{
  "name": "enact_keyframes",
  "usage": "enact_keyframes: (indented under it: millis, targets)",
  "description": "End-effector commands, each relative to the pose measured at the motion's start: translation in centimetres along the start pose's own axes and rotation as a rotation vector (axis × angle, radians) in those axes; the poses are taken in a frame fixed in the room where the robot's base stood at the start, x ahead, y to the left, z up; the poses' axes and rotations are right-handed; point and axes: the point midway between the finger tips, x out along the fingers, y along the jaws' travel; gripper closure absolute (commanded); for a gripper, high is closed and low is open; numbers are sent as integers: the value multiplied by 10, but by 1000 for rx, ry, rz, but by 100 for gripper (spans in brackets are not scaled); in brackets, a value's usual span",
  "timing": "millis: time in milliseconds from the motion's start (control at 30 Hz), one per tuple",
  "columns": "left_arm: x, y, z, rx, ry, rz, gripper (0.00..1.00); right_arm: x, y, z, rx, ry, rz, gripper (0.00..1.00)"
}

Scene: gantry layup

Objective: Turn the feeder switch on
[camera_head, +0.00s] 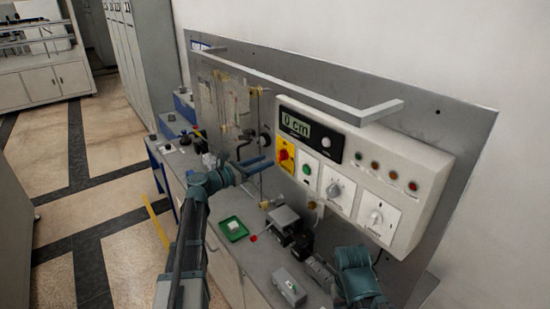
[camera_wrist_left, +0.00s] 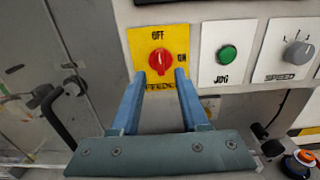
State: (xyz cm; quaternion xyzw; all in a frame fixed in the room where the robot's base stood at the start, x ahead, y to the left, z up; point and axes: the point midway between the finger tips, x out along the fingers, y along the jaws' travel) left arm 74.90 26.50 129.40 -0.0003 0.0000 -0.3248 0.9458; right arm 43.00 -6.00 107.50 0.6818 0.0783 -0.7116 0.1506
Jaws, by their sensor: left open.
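The feeder switch is a red rotary knob (camera_head: 284,155) on a yellow plate. It also shows in the left wrist view (camera_wrist_left: 159,60), with OFF above the knob and ON to its right. The knob's grip looks about upright, in line with OFF. My left gripper (camera_head: 262,164) is open in front of the panel. In the left wrist view its two blue fingers (camera_wrist_left: 160,74) point at the switch, one tip on each side of the knob's lower part. I cannot tell whether they touch it. My right arm shows at the lower right; its fingers are not clear.
Right of the switch are the green JOG button (camera_wrist_left: 228,54) and the grey speed knob (camera_wrist_left: 298,53). A display (camera_head: 296,124) reads 0 cm. A grey rail (camera_head: 300,92) juts out above the panel. A green tray (camera_head: 233,229) and small boxes stand on the bench below.

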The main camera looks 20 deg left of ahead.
Motion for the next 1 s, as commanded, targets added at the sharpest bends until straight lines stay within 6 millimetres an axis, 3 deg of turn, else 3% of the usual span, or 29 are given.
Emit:
enact_keyframes:
  millis: [100,300,733,767,1000]
  targets:
    - [23,1,0,0,0,-2,55,0,0,0,0,0,0,50]
    - [45,1,0,1,0,-1,55,0,0,0,0,0,0,50]
    - [52,0,0,1,0,0,55,0,0,0,0,0,0,50]
    - [52,0,0,1,0,0,57,0,0,0,0,0,0,50]
    - [52,0,0,1,0,0,100,0,0,0,0,0,0,50]
